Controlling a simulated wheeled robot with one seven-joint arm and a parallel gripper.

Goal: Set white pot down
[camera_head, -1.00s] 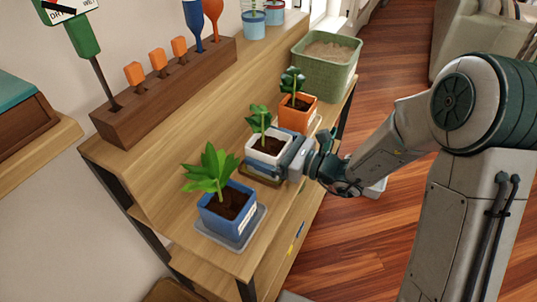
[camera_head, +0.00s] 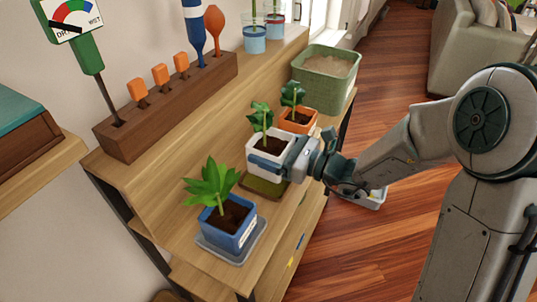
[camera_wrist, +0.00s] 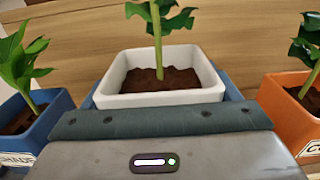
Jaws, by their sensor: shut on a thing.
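The white pot (camera_head: 258,147) holds a leafy green plant in dark soil. My gripper (camera_head: 274,158) is shut on the pot, with a blue finger along its near side. In the wrist view, the white pot (camera_wrist: 160,99) sits between the blue fingers and looks upright. An olive-brown saucer (camera_head: 264,188) lies on the wooden shelf below the pot. The pot appears slightly above the saucer, with much of the saucer's surface showing. The pot's underside is hidden.
A blue pot (camera_head: 229,237) on a grey saucer (camera_head: 232,252) stands nearer. An orange pot (camera_head: 298,121) stands just beyond the white one. A green planter (camera_head: 325,75) fills the shelf's far end. A wooden tool rack (camera_head: 170,105) stands on the upper ledge.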

